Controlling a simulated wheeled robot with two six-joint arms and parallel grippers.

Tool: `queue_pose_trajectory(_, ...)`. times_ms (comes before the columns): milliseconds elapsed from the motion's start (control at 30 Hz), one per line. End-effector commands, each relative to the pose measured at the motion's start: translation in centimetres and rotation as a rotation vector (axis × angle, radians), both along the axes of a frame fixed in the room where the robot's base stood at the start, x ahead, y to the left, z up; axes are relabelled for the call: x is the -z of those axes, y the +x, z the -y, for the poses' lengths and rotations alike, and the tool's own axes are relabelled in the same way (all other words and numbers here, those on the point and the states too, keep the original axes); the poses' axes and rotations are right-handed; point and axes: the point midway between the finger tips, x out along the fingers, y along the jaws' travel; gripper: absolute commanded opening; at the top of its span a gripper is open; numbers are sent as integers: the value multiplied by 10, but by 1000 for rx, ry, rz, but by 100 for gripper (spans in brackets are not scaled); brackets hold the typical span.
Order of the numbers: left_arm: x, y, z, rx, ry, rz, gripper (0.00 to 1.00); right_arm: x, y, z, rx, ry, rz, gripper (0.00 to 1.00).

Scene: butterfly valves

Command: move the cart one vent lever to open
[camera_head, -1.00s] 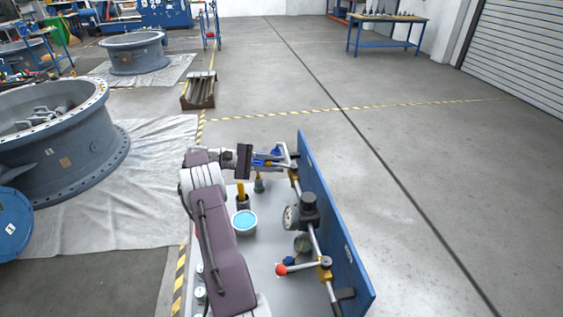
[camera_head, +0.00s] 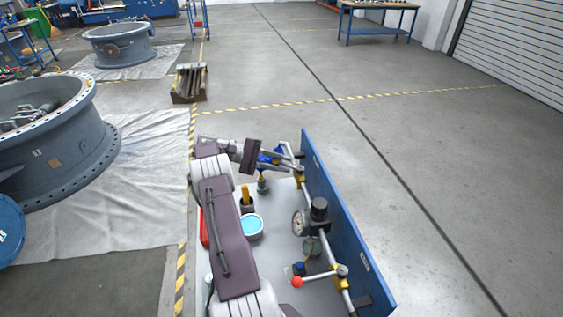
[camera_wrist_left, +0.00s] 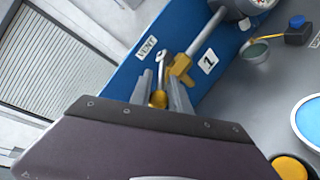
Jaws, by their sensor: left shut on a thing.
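Cart one is the grey cart with a blue back panel (camera_head: 345,225); its panel carries the labels VENT (camera_wrist_left: 147,47) and 1 (camera_wrist_left: 208,62) in the left wrist view. The vent lever (camera_wrist_left: 158,98) shows between my left fingers, beside a brass valve body (camera_wrist_left: 181,68) on the pipe. My left gripper (camera_head: 279,159) is at the far end of the panel, shut on the lever; its fingertips also show in the left wrist view (camera_wrist_left: 161,88). The wrist and fingers hide much of the lever in the head view. My right gripper is not in view.
On the cart are a gauge (camera_head: 299,223), a red-knobbed lever (camera_head: 297,282), a bowl of blue liquid (camera_head: 252,226) and a yellow-topped item (camera_head: 245,193). Large flanged valve bodies (camera_head: 50,150) stand at left. The floor right of the panel is clear.

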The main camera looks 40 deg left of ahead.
Motion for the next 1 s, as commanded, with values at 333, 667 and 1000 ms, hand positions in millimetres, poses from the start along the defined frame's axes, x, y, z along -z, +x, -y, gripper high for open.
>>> queue_pose_trajectory(333, 3, -1, 2, 7, -5, -7, 32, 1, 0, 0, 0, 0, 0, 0)
queue_pose_trajectory(667, -14, 0, 1, 4, -3, -4, 32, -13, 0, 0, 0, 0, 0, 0)
queue_pose_trajectory(1000, -58, 5, 24, 6, -5, -4, 32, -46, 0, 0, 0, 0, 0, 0)
